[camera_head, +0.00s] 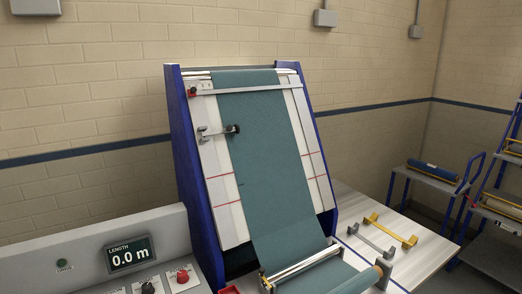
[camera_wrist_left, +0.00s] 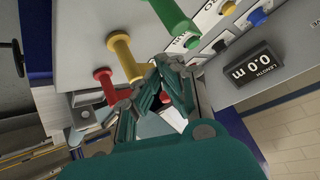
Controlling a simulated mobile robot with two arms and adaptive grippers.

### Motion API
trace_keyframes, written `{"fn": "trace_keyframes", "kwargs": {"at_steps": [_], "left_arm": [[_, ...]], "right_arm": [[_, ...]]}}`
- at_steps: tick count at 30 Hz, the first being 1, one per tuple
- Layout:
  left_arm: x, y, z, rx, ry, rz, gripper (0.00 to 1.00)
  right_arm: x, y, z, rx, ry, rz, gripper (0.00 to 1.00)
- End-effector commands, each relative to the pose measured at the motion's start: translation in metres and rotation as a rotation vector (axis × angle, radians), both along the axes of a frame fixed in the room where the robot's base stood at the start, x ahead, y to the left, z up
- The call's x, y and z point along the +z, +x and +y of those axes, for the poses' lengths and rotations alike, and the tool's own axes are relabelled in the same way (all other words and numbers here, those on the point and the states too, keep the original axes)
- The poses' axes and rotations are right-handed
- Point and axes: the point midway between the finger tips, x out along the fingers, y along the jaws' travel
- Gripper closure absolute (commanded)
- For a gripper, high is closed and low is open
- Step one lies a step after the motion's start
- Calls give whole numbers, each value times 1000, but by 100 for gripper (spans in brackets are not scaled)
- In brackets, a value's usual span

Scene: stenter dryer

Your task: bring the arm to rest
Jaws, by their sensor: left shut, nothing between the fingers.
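My left gripper (camera_wrist_left: 164,80) shows in the left wrist view, its dark teal fingers drawn together at the middle of the picture with nothing between them. It is over the machine's control console, close to red, yellow and green knobbed parts; I cannot tell whether it touches any of them. Neither arm shows in the head view, and my right gripper is in neither view.
The dryer's sloped frame (camera_head: 190,160) carries teal fabric (camera_head: 265,150) down to a roller at the front. The console has a display reading 0.0 m (camera_head: 130,254). A white table (camera_head: 420,262) holds grey and yellow handles. A blue cart (camera_head: 428,178) stands right.

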Motion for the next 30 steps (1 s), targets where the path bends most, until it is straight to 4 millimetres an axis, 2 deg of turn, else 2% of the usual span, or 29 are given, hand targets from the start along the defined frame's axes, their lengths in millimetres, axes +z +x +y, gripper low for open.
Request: {"fn": "trace_keyframes", "kwargs": {"at_steps": [1,6,16,21,26,30], "left_arm": [[-12,-22,2,10,-23,69,100],[-36,-80,6,24,-78,252,100],[-55,-172,6,28,-156,524,100],[-107,-158,4,27,-153,536,100],[-158,-153,2,26,-151,553,100],[-214,-152,1,25,-149,572,100]], "right_arm": [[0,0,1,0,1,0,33],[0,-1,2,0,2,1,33],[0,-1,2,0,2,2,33],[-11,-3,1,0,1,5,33],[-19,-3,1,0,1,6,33],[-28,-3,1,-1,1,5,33]]}}
